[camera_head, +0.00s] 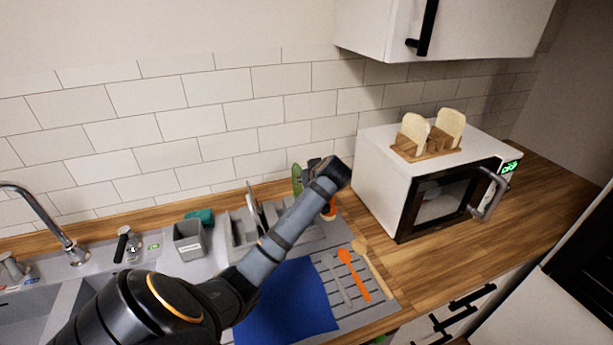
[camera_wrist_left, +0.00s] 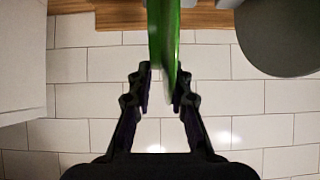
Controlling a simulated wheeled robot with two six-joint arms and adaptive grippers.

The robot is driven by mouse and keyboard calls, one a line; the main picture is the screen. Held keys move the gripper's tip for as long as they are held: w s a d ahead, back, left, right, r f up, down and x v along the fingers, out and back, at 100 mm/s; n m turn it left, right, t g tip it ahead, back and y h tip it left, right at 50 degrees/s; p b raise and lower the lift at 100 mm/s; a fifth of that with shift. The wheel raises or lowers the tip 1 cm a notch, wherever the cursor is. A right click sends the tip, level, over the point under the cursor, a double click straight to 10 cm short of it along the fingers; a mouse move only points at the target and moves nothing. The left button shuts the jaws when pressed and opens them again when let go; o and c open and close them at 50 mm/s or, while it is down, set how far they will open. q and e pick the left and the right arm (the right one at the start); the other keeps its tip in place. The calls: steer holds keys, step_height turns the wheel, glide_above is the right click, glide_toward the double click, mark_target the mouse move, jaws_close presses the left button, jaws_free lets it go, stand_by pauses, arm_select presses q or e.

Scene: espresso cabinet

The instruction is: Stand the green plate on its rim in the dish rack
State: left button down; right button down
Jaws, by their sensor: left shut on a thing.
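The green plate (camera_wrist_left: 164,35) is edge-on and upright between the fingers of my left gripper (camera_wrist_left: 163,88), which is shut on it. In the head view only a sliver of the green plate (camera_head: 296,178) shows beside my left gripper (camera_head: 318,178); my arm hides the rest. The grey dish rack (camera_head: 238,236) stands on the drainboard, partly behind my forearm, with thin dishes upright in its left part. The plate is over or near the rack's right end; I cannot tell whether it touches the rack. My right gripper is not in view.
A white microwave (camera_head: 378,170) with toast in a wooden holder stands to the right. A blue mat (camera_head: 285,312), an orange spoon (camera_head: 354,272) and a wooden spoon (camera_head: 372,265) lie in front. A grey bin (camera_head: 188,241) stands left of the rack. The tiled wall is close behind.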

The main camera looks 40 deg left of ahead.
arm_select(q)
steer(key=shift+f+b, duration=0.4)
steer(key=shift+f, duration=0.6)
steer(key=c, duration=1.2)
jaws_free()
steer(key=shift+s, duration=0.1)
steer(key=shift+o, duration=0.2)
steer(key=v, duration=1.1)
steer(key=shift+d+r, duration=0.2)
steer(key=shift+d, duration=0.15)
steer(key=shift+s, duration=0.1)
